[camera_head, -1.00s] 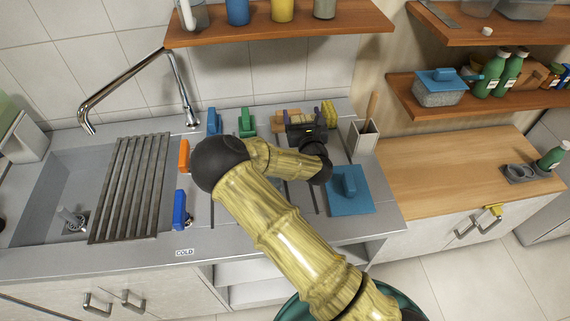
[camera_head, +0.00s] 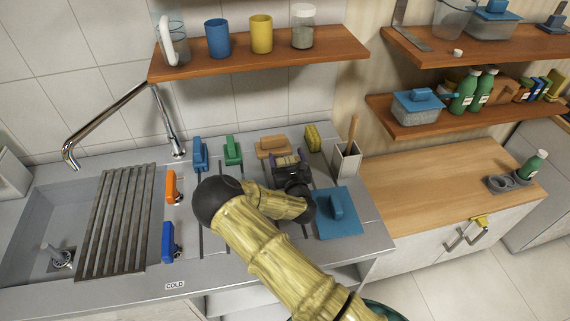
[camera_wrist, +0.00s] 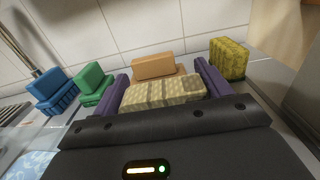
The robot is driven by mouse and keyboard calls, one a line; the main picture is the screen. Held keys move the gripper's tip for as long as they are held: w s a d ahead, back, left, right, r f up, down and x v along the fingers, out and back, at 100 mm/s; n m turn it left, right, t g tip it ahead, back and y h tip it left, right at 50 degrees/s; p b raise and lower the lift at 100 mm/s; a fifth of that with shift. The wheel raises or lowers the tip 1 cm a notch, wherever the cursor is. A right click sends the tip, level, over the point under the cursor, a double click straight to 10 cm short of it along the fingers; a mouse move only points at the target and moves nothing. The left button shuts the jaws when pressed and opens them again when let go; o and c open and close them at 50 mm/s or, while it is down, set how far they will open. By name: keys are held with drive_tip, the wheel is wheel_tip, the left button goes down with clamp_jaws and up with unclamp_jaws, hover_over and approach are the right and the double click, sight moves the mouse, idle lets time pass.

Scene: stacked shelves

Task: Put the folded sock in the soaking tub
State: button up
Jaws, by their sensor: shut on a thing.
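My gripper (camera_head: 289,160) is over the back part of the counter, pointing at the tiled wall. In the wrist view its two purple fingers (camera_wrist: 163,82) are shut on a beige, checked, soft-looking block (camera_wrist: 162,94), which looks like the folded sock. In the head view the arm and gripper mostly hide it. I cannot pick out the soaking tub for sure. A clear-walled thing with pale blue inside (camera_wrist: 30,163) is cut off at the lower left of the wrist view. A blue square lid-like piece with a handle (camera_head: 338,213) lies on the counter, right of my gripper.
Along the wall stand a blue block (camera_head: 200,153), a green block (camera_head: 233,150), a tan block (camera_head: 271,146) and a yellow sponge (camera_head: 313,137). A grey utensil holder (camera_head: 345,163) is at right. The sink with its drying rack (camera_head: 118,220) is at left. A shelf (camera_head: 260,60) hangs above.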

wheel_tip(320, 180, down, 2)
drive_tip(key=shift+s+f+p, duration=0.1)
drive_tip(key=shift+f+p, duration=0.1)
drive_tip(key=shift+p, duration=0.1)
drive_tip(key=shift+f, duration=0.25)
drive_tip(key=shift+a, duration=0.1)
drive_tip(key=shift+f, duration=0.15)
drive_tip(key=o, duration=1)
drive_tip(key=shift+c, duration=0.2)
drive_tip(key=shift+s+r, duration=0.1)
drive_tip(key=shift+r, duration=0.1)
drive_tip(key=b+v, duration=0.3)
drive_tip(key=v, duration=0.9)
